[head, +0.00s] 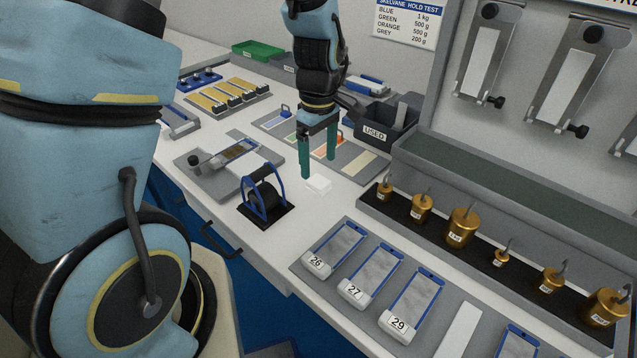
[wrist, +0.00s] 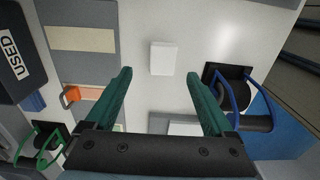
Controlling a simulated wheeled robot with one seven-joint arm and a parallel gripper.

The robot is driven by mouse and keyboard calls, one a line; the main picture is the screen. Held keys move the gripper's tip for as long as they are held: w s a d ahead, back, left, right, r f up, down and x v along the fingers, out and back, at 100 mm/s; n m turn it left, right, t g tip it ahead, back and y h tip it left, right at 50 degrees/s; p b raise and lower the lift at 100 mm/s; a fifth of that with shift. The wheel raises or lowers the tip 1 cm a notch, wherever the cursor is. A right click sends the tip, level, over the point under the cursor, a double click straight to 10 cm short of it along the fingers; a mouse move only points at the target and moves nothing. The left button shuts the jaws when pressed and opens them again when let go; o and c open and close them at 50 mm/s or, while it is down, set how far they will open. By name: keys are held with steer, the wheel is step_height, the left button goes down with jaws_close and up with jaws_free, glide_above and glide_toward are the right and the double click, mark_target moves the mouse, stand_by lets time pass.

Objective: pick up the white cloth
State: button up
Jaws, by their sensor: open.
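The white cloth (head: 319,187) is a small folded white pad lying flat on the pale bench top, just right of the black roller. It also shows in the wrist view as a white rectangle (wrist: 163,58), ahead of and between the fingertips. My gripper (head: 318,160) has green fingers and points down, above and a little behind the cloth in the head view. In the wrist view my gripper (wrist: 160,75) is open with nothing between its fingers. The cloth is apart from both fingers and not hidden.
A black roller in a blue frame (head: 264,192) stands close left of the cloth. A dark bin marked USED (head: 376,134) stands behind it. Numbered blue-framed plates (head: 372,272) lie in front, and brass weights (head: 462,228) stand to the right. Bare bench surrounds the cloth.

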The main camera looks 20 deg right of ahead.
mark_target(319, 181)
steer(key=shift+s+f+p, duration=0.15)
steer(key=shift+f+p, duration=0.15)
steer(key=shift+f, duration=0.9)
steer(key=shift+s+f+p, duration=0.15)
steer(key=shift+f+p, duration=0.15)
steer(key=shift+f, duration=0.85)
jaws_close()
steer(key=shift+r, duration=0.15)
step_height(319, 181, up, 10)
steer(key=b, duration=0.1)
steer(key=shift+b, duration=0.3)
